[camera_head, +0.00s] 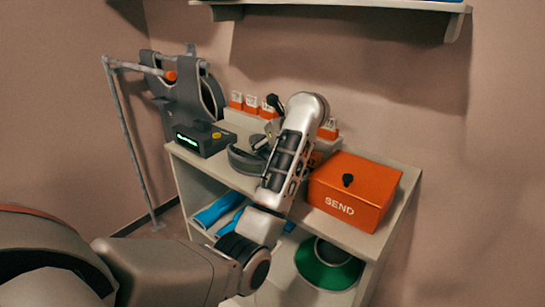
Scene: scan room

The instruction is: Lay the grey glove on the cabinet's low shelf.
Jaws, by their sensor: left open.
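The cabinet (228,178) stands against the back wall, with an open low shelf (272,288) under its top. A dark grey curved thing (245,161) lies on the cabinet top, left of my forearm. It may be the grey glove, but it is partly hidden and I cannot tell for sure. My left gripper (262,143) is over the cabinet top, right beside this grey thing. It is open; the arm hides part of it, and I cannot tell whether it touches anything. My right gripper is not in view.
An orange SEND box (350,190) sits on the top at right, a black device (202,138) at left. Orange holders (251,104) line the back. Blue rolls (217,210) and a green-and-white reel (328,266) occupy the low shelf. A wall shelf (345,5) overhangs; a metal stand (128,140) is left.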

